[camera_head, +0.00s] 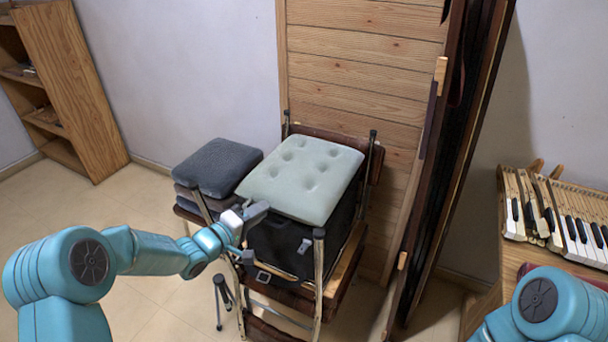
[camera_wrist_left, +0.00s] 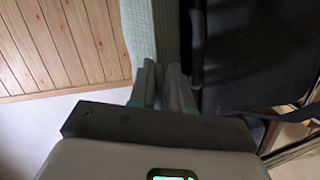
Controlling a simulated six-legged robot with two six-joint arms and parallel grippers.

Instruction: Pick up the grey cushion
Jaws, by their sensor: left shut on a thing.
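A pale grey-green tufted cushion (camera_head: 303,172) lies on top of a black case (camera_head: 285,245) in the head view. My left gripper (camera_head: 256,214) is at its near left corner. In the left wrist view my left gripper (camera_wrist_left: 165,76) is shut on the edge of the pale cushion (camera_wrist_left: 137,28), which runs up between and past the fingers. A darker grey cushion (camera_head: 218,165) lies on a stack to the left, apart from the gripper. My right gripper is out of view; only part of the right arm shows at lower right.
Metal chair legs (camera_head: 319,280) and a wooden seat surround the case. A wooden plank panel (camera_head: 365,60) stands close behind. A bookshelf (camera_head: 75,85) is at far left and a piano keyboard (camera_head: 560,222) at right. Tiled floor (camera_head: 150,310) is partly clear at lower left.

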